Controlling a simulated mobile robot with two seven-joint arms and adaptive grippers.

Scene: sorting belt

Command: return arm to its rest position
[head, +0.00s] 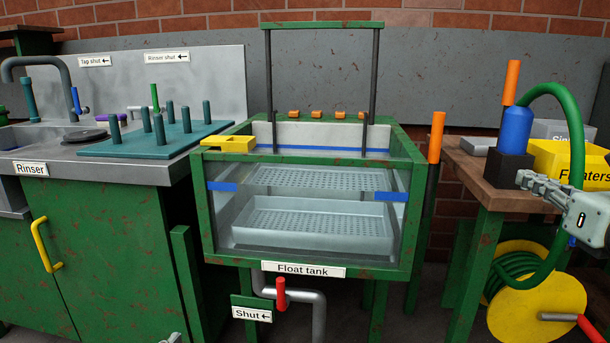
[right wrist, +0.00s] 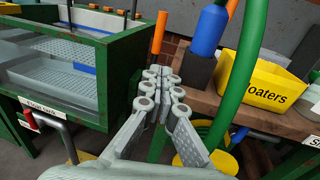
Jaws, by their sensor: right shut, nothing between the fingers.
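My right gripper (head: 524,181) is at the right of the head view, in front of the wooden bench. It is shut and empty. In the right wrist view its fingers (right wrist: 160,73) lie together, pointing toward the gap between the float tank and the bench. A small grey tip (head: 172,339) at the bottom edge of the head view looks like part of my left gripper. Too little of it shows to tell its state.
The green float tank (head: 405,245) stands in the middle, with the rinser (head: 110,230) at left. The bench (head: 478,185) carries a blue bottle (head: 515,130) and a yellow floaters bin (head: 545,155). A green hose (head: 577,130) loops close by my right gripper, above a yellow reel (head: 530,305).

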